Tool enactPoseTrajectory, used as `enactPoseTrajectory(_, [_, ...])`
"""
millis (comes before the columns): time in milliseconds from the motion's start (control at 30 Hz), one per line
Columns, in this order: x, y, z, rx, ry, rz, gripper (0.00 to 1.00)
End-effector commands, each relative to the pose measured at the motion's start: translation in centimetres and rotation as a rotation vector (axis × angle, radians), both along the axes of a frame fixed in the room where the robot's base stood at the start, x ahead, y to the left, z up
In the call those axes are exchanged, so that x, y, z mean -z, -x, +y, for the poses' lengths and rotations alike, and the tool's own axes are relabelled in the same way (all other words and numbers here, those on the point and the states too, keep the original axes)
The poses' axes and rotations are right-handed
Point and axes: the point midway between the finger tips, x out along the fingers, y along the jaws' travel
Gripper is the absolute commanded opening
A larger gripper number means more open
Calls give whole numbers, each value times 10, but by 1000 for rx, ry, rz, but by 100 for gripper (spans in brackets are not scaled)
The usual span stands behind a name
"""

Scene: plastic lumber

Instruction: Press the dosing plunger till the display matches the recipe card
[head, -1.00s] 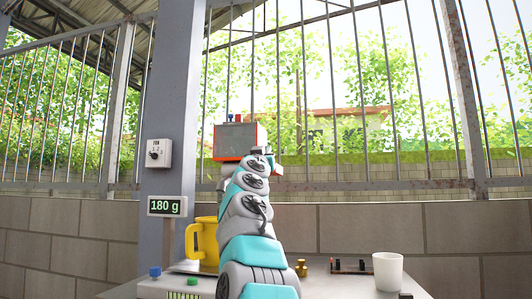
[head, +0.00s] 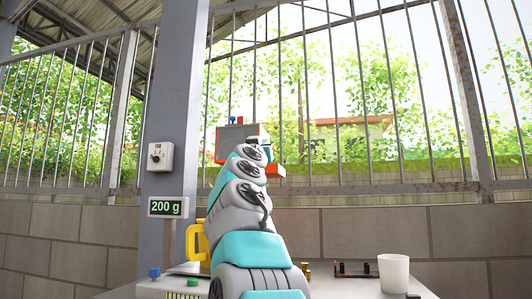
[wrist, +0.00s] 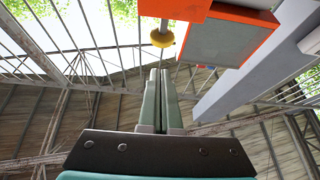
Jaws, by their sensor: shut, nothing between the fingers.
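The display (head: 168,207) on a post at the left reads 200 g in green. The dispenser (head: 231,138), an orange box with a grey face, stands behind my arm, partly hidden by it. In the wrist view the dispenser (wrist: 226,44) is at the upper right, with an orange part (wrist: 175,8) at the top. A yellow knob (wrist: 163,37) hangs below that part; whether it is the plunger I cannot tell. My gripper (wrist: 160,72) is shut and empty, its fingertips just below the knob in the picture; contact is unclear. I cannot make out a recipe card.
A yellow mug (head: 193,246) stands left of my arm, partly hidden. A white cup (head: 393,272) stands on the table at the right, beside a dark rack (head: 356,270). A grey column (head: 172,110) carries a dial box (head: 160,156). Bars and a block wall close the back.

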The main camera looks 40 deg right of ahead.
Motion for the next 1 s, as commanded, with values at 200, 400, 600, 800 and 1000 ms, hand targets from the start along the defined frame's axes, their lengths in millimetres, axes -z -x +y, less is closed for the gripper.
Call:
enactPoseTrajectory(200, [15, 20, 21, -2, 4, -5, 0])
enactPoseTrajectory(400, [19, 25, 28, -1, 3, -2, 0])
enactPoseTrajectory(600, [18, 25, 29, -1, 2, -2, 0])
enactPoseTrajectory(800, [18, 25, 29, -1, 2, -2, 0])
enactPoseTrajectory(1000, [17, 26, 29, -1, 2, -3, 0])
